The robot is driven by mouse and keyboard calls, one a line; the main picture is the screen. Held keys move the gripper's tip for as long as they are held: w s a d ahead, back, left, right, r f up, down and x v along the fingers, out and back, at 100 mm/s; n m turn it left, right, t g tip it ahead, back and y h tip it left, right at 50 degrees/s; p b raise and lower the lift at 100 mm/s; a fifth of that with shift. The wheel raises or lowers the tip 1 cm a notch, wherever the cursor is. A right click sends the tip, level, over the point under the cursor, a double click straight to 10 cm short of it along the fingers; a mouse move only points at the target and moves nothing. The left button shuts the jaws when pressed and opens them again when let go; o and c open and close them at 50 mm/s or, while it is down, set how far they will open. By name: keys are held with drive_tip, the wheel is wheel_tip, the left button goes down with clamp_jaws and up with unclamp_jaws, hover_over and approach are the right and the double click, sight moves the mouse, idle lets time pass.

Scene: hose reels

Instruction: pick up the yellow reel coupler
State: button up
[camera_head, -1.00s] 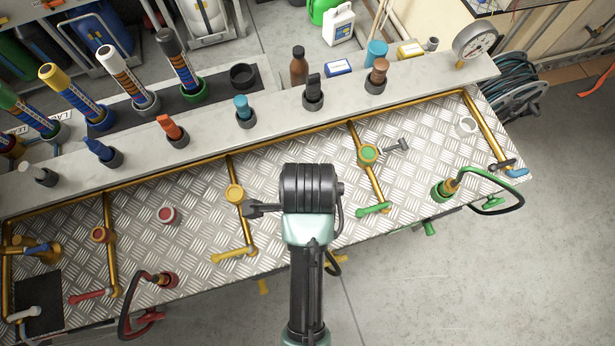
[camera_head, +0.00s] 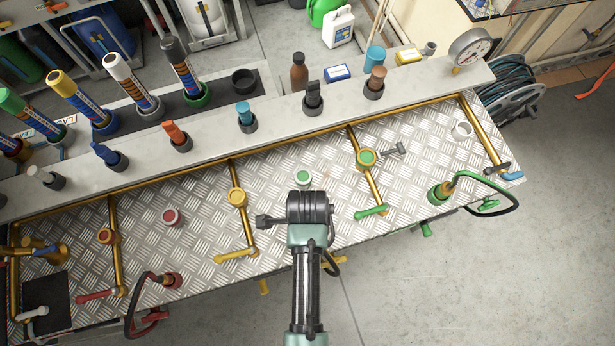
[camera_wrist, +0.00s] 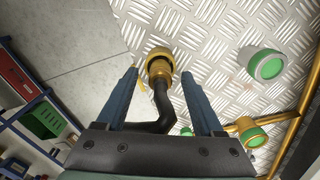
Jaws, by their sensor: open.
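The yellow reel coupler (camera_wrist: 159,53) is a brassy yellow ring on the end of a black hose (camera_wrist: 165,100) in the wrist view. It stands by the edge of the tread-plate bench. My gripper (camera_wrist: 160,73) is open, with one blue-grey finger on each side of the coupler and hose. Whether either finger touches them cannot be told. In the head view my arm hides the coupler and my fingers; only a piece of black hose (camera_head: 332,264) shows beside the arm.
A green-topped white cap (camera_head: 303,177) lies on the bench (camera_head: 205,235) just beyond my wrist. A yellow-handled valve pipe (camera_head: 238,198) is to the left, a green-handled one (camera_head: 367,158) to the right. The red coupler (camera_head: 172,280) and green coupler (camera_head: 440,192) stand farther off.

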clamp_jaws()
idle(0.3)
